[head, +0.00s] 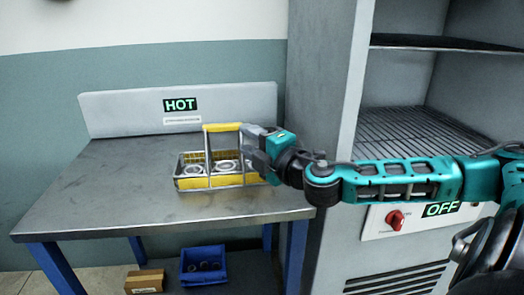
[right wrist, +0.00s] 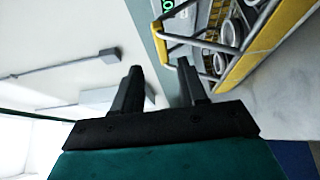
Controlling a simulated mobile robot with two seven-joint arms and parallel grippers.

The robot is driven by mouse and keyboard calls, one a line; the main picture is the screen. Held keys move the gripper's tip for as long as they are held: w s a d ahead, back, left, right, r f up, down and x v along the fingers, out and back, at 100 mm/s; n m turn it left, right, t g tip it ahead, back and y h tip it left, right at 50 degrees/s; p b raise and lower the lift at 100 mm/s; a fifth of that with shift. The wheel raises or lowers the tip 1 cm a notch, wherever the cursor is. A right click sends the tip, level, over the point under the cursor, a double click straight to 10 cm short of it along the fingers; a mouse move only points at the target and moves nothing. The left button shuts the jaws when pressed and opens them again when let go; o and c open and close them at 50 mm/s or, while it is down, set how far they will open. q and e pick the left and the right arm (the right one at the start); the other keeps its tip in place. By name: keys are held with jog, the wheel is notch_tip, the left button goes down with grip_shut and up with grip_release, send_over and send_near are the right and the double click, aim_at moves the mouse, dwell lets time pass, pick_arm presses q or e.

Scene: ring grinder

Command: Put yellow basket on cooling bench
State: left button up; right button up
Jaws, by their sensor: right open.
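The yellow basket (head: 208,180) stands upright on the metal bench (head: 110,190) with the HOT sign (head: 180,105). It has a yellow band, grey wire sides and a yellow handle bar, and holds several grey rings. My right gripper (head: 255,150) is at the basket's right end, near the handle. In the right wrist view my right gripper (right wrist: 158,82) has its fingers apart with nothing between them. The basket (right wrist: 265,45) shows there beyond the fingers, at the upper right. My left gripper is not in view.
A grey cabinet with wire shelves (head: 420,135), a red knob (head: 395,219) and an OFF display (head: 441,209) stands at the right. A blue bin (head: 203,266) and a cardboard box (head: 145,281) sit under the bench. The bench's left part is clear.

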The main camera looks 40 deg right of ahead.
pick_arm(q)
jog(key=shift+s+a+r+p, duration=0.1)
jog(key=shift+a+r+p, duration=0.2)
jog(key=shift+p, duration=0.55)
pick_arm(e)
jog(key=shift+s+a, duration=0.15)
jog(key=shift+s, duration=1.85)
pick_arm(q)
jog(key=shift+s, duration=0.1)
